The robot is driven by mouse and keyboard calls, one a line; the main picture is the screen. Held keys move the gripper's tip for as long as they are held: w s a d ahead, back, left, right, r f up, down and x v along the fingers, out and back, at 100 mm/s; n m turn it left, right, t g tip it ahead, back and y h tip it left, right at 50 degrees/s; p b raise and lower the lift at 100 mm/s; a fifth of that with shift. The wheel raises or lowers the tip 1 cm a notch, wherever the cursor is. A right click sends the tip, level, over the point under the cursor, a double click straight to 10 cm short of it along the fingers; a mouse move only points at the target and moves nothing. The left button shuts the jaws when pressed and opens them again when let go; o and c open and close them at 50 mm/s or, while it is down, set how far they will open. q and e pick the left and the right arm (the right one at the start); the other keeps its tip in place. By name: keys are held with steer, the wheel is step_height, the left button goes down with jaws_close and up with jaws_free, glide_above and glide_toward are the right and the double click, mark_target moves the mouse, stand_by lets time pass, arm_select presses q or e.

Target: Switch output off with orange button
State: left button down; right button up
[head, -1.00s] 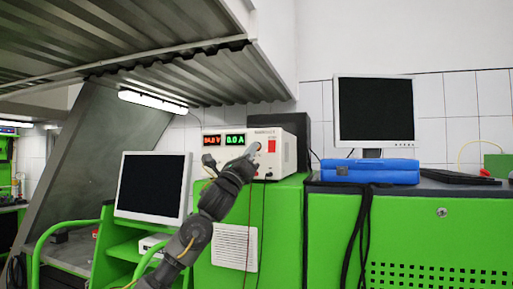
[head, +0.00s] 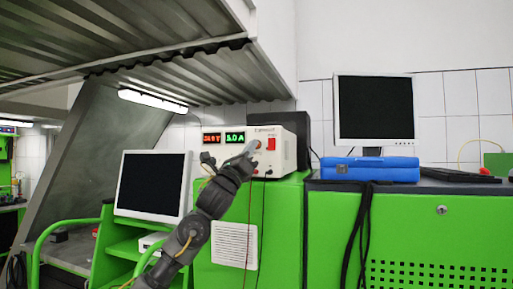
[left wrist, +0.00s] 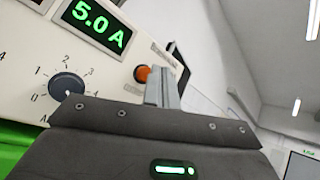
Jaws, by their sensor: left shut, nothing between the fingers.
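The power supply (head: 285,153) is a white box on a green cabinet. In the head view its red display (head: 211,138) is lit but hard to read; its green display (head: 235,138) reads 5.0 A. The round orange button (left wrist: 142,74) shows in the left wrist view, right of the black dial (left wrist: 67,87). My left gripper (head: 254,147) is in front of the supply's face, its fingers shut and empty. In the left wrist view the fingers (left wrist: 161,88) appear just right of the orange button; I cannot tell whether they touch it. My right gripper is not in view.
A red switch (head: 271,144) is on the supply's face, right of my gripper. Thin cables hang down the green cabinet. A monitor (head: 152,186) stands at lower left. A blue case (head: 370,170) and another monitor (head: 374,110) stand on the right bench. A metal canopy (head: 150,45) hangs overhead.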

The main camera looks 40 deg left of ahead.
arm_select(q)
steer(key=shift+s, duration=0.15)
steer(key=s+d+b, duration=0.2)
steer(key=s, duration=0.3)
steer(key=shift+s, duration=0.35)
steer(key=shift+w+f, duration=0.1)
stand_by(0.5)
